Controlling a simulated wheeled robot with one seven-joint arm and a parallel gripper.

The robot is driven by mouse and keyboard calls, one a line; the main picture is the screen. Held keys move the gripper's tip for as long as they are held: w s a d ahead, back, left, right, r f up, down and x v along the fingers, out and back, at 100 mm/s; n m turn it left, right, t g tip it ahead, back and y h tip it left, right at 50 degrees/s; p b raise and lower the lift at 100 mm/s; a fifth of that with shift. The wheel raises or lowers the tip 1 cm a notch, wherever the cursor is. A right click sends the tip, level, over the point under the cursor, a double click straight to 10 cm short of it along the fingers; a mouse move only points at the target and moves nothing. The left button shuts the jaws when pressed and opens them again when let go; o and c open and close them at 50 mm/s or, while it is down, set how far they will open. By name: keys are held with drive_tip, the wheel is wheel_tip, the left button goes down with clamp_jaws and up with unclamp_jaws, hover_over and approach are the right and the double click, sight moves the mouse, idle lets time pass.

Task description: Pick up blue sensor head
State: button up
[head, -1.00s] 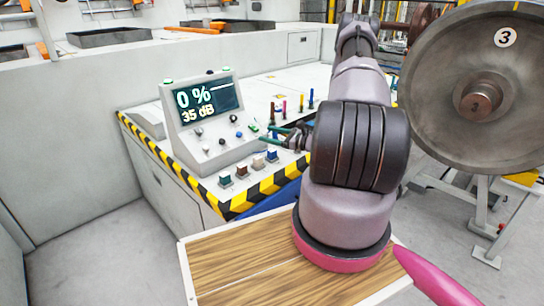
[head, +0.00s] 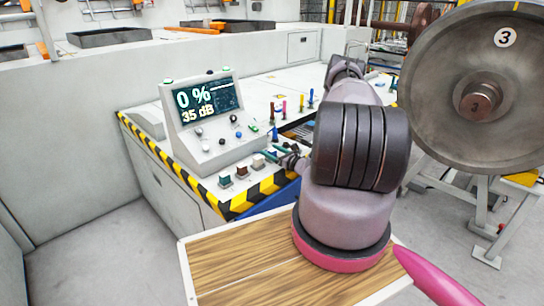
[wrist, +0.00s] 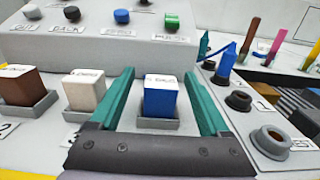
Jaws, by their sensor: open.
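The blue sensor head (wrist: 160,98) is a labelled blue block seated in a grey holder, the rightmost of the row seen in the wrist view. My gripper (wrist: 157,76) is open, with one teal finger on each side of the blue block. I cannot tell whether either finger touches it. In the head view my gripper (head: 274,152) is at the right end of the row, low by the console's front edge. The blue block is mostly hidden there.
A white block (wrist: 84,90) and a brown block (wrist: 25,88) stand in holders to the left. An empty round socket (wrist: 270,140) is to the right. The console (head: 205,120) with knobs rises behind. Coloured pens (head: 283,107) stand farther right.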

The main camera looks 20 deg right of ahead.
drive_tip(key=shift+x, duration=1.5)
clamp_jaws()
